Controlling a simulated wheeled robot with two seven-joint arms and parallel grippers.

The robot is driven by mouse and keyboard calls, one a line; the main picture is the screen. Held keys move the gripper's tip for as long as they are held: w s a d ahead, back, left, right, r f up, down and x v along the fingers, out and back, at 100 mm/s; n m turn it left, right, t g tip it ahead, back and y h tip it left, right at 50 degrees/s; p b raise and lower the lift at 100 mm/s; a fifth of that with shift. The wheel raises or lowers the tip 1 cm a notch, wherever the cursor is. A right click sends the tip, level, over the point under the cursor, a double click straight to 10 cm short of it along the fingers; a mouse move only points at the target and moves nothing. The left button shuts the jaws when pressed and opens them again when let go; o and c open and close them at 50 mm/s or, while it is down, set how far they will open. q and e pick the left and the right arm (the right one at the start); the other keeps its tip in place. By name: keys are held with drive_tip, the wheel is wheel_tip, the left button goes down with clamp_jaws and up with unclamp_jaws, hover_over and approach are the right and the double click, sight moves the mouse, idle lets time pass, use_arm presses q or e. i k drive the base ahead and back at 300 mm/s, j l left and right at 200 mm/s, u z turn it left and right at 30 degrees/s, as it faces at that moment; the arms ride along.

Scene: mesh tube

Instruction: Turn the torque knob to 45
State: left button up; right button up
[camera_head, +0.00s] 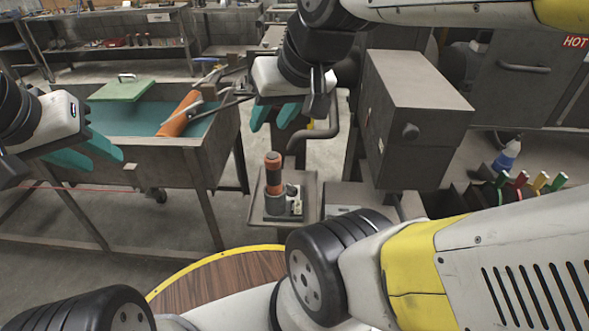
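My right gripper (270,124) hangs left of the box, apart from the knob. Its two teal fingers are spread with nothing between them. My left gripper (106,162) is at the far left, in front of a grey bin. Its teal fingers are also apart and empty, far from the knob.
An orange and black upright tool (273,175) stands on a small grey stand below my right gripper. Coloured handles (521,180) and a blue-and-white bottle (507,155) are at right.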

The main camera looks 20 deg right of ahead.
sight(291, 190)
drive_tip(key=k+z, duration=0.15)
drive_tip(key=z, duration=0.3)
drive_tip(key=k+j+z, duration=0.1)
drive_tip(key=z, duration=0.35)
drive_tip(key=k+z, duration=0.15)
drive_tip(key=z, duration=0.3)
drive_tip(key=k+l, duration=0.1)
